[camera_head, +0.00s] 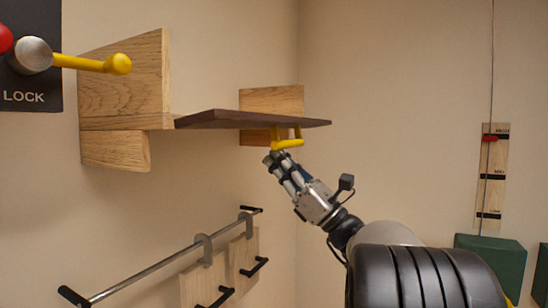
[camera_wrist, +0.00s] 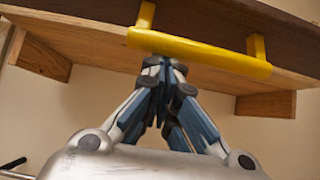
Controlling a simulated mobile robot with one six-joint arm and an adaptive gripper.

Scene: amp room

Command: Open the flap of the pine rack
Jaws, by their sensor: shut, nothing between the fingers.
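The pine rack (camera_head: 125,85) is fixed to the wall, with wooden side panels at left and right. Its dark brown flap (camera_head: 225,118) sticks out roughly level between the panels; its underside also shows in the wrist view (camera_wrist: 85,40). A yellow bar handle (camera_head: 289,143) hangs from the flap near its outer edge, and crosses the wrist view (camera_wrist: 200,52). My gripper (camera_head: 273,157) is shut and empty, pointing up just under the handle. In the wrist view its fingertips (camera_wrist: 162,64) meet below the bar; whether they touch it I cannot tell.
A dark LOCK panel with a yellow-tipped lever (camera_head: 95,64) is at upper left. A wall rail (camera_head: 160,262) with hooks and hanging boards runs below the rack. A marked wooden strip (camera_head: 493,175) and a green box (camera_head: 492,262) are at right. The wall between is bare.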

